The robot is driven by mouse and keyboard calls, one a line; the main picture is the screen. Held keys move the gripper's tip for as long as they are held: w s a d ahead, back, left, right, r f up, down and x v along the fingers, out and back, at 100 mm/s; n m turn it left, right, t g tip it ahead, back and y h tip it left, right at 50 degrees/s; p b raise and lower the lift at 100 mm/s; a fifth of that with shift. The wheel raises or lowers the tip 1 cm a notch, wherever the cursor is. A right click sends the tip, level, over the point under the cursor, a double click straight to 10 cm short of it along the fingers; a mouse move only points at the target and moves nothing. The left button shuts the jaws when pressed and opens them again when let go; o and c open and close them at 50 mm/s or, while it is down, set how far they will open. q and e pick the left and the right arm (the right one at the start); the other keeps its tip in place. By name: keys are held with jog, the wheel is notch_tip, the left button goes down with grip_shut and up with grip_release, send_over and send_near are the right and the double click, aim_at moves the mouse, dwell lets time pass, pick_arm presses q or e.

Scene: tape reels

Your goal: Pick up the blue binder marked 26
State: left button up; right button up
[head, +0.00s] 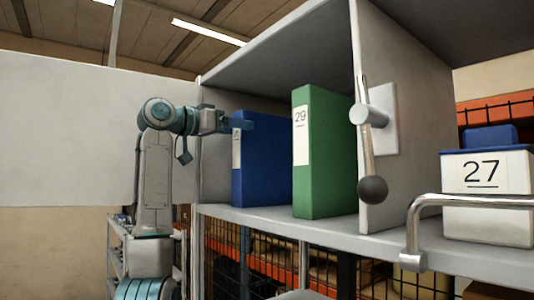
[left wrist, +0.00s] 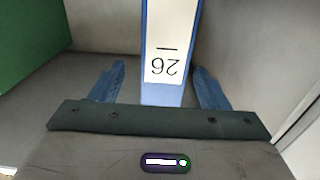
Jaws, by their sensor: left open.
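The blue binder marked 26 (head: 265,160) stands upright on the shelf, left of a green binder. Its label is partly covered by my gripper in the head view. In the left wrist view its spine (left wrist: 170,50) shows the number 26 upside down. My left gripper (head: 238,122) is at the upper part of the binder's spine. In the left wrist view its two blue fingers are open, one on each side of the spine, with a gap on both sides. My right gripper is not in view.
A green binder marked 29 (head: 322,155) stands just right of the blue one. A divider (head: 405,100) with a lever ending in a black ball (head: 373,190) is further right. A white box marked 27 (head: 488,200) sits beyond it, behind a metal rail (head: 470,202).

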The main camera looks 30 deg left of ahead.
aim_at(254, 131)
pick_arm(q)
jog(key=p+x, duration=0.4)
jog(key=x, duration=0.2)
jog(key=shift+w, duration=0.15)
jog(key=shift+w+f, duration=0.1)
jog(key=shift+w, duration=0.1)
jog(key=shift+c, duration=0.2)
jog(key=shift+s+a, duration=0.1)
jog(key=c, duration=1.4)
grip_shut()
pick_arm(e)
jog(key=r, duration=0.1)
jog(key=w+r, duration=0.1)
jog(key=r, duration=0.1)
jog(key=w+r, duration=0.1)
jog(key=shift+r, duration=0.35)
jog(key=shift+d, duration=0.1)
pick_arm(q)
jog(key=shift+r, duration=0.2)
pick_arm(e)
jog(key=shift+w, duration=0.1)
